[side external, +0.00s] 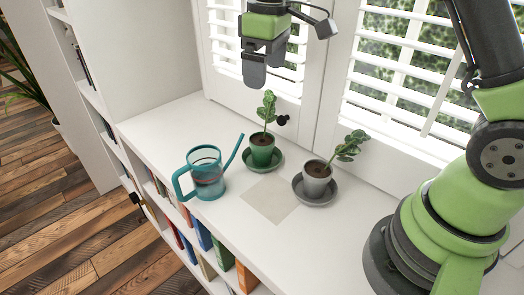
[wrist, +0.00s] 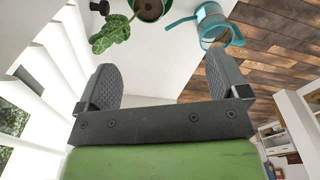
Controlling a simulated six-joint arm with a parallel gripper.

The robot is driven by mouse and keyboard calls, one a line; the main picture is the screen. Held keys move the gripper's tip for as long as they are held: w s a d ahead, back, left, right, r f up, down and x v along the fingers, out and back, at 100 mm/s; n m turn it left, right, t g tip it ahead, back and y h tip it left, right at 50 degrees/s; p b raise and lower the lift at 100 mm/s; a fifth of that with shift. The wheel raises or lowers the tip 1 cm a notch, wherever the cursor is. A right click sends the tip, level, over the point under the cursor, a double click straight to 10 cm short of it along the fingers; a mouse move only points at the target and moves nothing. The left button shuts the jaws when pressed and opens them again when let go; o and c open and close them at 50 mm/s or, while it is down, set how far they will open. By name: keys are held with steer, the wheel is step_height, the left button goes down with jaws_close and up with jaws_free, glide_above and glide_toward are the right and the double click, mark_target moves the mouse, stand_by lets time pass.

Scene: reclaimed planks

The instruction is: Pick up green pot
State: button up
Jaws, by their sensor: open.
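The green pot (side external: 262,156) holds dark soil and a leafy plant and stands upright on a green saucer (side external: 277,164) on the white sill. In the wrist view the pot (wrist: 150,16) is at the top edge, partly cut off, its leaves to the left. My gripper (side external: 263,72) is above the pot and apart from it, in front of the shutters. In the wrist view my gripper (wrist: 160,65) has its two fingers wide apart, with nothing between them.
A grey pot (side external: 316,188) with a plant sits on a grey saucer (side external: 328,198) to the right. A teal watering can (side external: 207,177) stands to the left. A pale square (side external: 269,199) lies bare in front. White shutters (side external: 400,65) rise behind; a black knob (side external: 283,120) is near the plant.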

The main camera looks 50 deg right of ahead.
steer(key=w+d+f+n+g, duration=0.15)
steer(key=w+f, duration=0.25)
steer(key=f, duration=0.5)
steer(key=n, duration=0.1)
glide_above(262, 139)
steer(key=a, duration=0.1)
step_height(262, 139, down, 4)
steer(key=shift+g+h, duration=0.25)
steer(key=shift+h, duration=0.15)
steer(key=f, duration=0.5)
steer(key=shift+s+d+f, duration=0.2)
steer(key=shift+f, duration=0.2)
steer(key=c, duration=1.3)
steer(key=shift+o, duration=0.2)
step_height(262, 139, up, 13)
steer(key=shift+r, duration=0.1)
step_height(262, 139, down, 9)
steer(key=n, duration=0.4)
steer(key=shift+f, duration=1.75)
